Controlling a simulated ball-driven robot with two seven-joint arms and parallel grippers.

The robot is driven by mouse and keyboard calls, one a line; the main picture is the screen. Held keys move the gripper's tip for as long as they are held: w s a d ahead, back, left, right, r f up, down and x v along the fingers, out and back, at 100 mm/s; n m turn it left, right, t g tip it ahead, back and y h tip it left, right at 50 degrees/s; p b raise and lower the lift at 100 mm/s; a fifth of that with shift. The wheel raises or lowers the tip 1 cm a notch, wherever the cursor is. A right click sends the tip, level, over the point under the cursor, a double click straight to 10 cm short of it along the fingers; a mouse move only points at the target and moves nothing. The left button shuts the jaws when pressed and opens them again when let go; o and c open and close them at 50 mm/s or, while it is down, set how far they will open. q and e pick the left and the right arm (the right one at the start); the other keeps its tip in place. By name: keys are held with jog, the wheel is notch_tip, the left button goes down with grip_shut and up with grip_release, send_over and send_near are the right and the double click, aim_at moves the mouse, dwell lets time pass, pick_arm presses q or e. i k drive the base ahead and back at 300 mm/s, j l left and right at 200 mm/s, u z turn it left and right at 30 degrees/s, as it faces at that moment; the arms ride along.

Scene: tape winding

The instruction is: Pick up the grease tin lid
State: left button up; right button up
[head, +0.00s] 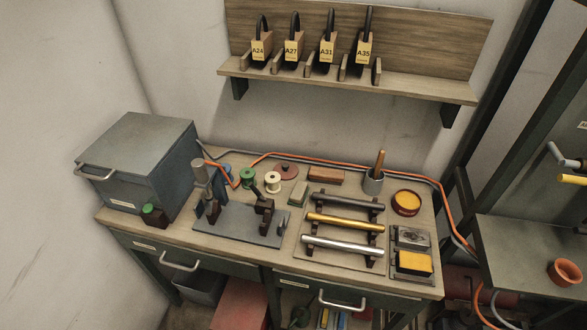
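A round, dark red tin (406,203) with yellow grease showing inside stands open at the back right of the workbench. A flat, dark red disc with a small knob (286,171), which looks like its lid, lies at the back of the bench near the wall. It is left of a reddish-brown block and behind the cream spool. Neither of my grippers is in view.
The workbench (225,162) holds a grey metal box (140,165), a winding fixture (240,225), green and cream spools (272,182), a rack of rods (345,220) and a cup with a wooden-handled tool (373,182). An orange cable (330,161) runs behind the lid. A shelf (350,83) overhangs the back.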

aim_at(287, 171)
jog(key=k+l+z, duration=0.2)
jog(key=k+z, duration=0.25)
jog(key=k+l+z, duration=0.5)
jog(key=i+j, duration=0.05)
jog(key=j, duration=0.05)
